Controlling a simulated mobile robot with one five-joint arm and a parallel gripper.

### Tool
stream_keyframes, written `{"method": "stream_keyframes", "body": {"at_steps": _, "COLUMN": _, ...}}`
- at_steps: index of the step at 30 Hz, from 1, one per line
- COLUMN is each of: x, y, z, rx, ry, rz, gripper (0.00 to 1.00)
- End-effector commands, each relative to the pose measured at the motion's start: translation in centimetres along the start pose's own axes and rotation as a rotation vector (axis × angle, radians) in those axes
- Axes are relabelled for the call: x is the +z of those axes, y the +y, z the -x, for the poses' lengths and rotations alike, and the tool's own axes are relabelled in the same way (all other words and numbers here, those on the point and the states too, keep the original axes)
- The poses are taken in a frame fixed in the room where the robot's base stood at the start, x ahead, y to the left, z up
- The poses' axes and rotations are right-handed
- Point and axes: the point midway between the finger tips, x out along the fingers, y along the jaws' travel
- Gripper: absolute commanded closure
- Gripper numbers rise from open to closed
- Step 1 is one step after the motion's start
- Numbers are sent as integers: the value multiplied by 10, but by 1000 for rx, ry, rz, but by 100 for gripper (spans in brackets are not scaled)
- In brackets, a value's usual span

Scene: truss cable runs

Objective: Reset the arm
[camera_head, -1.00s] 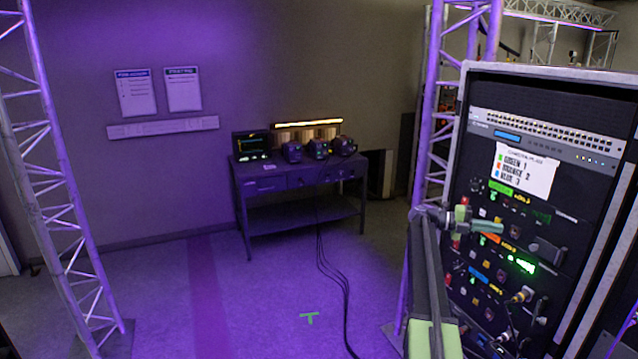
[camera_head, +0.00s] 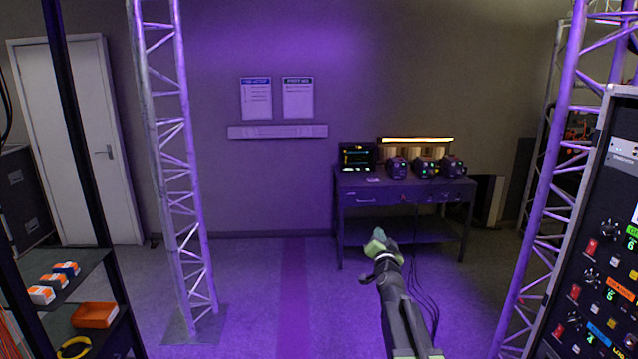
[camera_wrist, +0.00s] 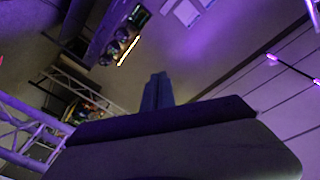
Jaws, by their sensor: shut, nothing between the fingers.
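My gripper (camera_head: 378,240) is at the end of my raised arm, in the lower middle of the head view, in front of the work table. It is shut and empty. In the wrist view its closed fingers (camera_wrist: 158,90) point up the middle, with nothing held. The gripper is in open air and touches nothing that I can see.
The work table (camera_head: 400,190) with a lit screen stands at the back wall. The equipment rack (camera_head: 600,260) is at right, beside a truss tower (camera_head: 560,170). Another truss tower (camera_head: 172,150) and a shelf (camera_head: 75,285) with small boxes stand left. Floor between is clear.

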Motion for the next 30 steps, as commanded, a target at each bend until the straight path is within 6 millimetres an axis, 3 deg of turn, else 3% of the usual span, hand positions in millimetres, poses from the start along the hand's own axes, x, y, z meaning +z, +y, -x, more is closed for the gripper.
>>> {"method": "stream_keyframes", "body": {"at_steps": 1, "x": 38, "y": -10, "z": 25, "rx": -12, "ry": -142, "rz": 54, "gripper": 100}}
{"method": "stream_keyframes", "body": {"at_steps": 3, "x": 90, "y": -6, "z": 58, "rx": 8, "ry": -351, "rz": 152, "gripper": 100}}
{"method": "stream_keyframes", "body": {"at_steps": 6, "x": 150, "y": 12, "z": 118, "rx": 50, "ry": -646, "rz": 285, "gripper": 100}}
{"method": "stream_keyframes", "body": {"at_steps": 10, "x": 194, "y": 60, "z": 210, "rx": 173, "ry": -1002, "rz": 428, "gripper": 100}}
{"method": "stream_keyframes", "body": {"at_steps": 12, "x": 204, "y": 84, "z": 257, "rx": 252, "ry": -1171, "rz": 481, "gripper": 100}}
{"method": "stream_keyframes", "body": {"at_steps": 15, "x": 205, "y": 108, "z": 311, "rx": 359, "ry": -1372, "rz": 526, "gripper": 100}}
{"method": "stream_keyframes", "body": {"at_steps": 18, "x": 203, "y": 118, "z": 343, "rx": 428, "ry": -1505, "rz": 536, "gripper": 100}}
{"method": "stream_keyframes", "body": {"at_steps": 21, "x": 196, "y": 127, "z": 357, "rx": 447, "ry": -1565, "rz": 528, "gripper": 100}}
{"method": "stream_keyframes", "body": {"at_steps": 30, "x": 196, "y": 127, "z": 359, "rx": 449, "ry": -1572, "rz": 525, "gripper": 100}}
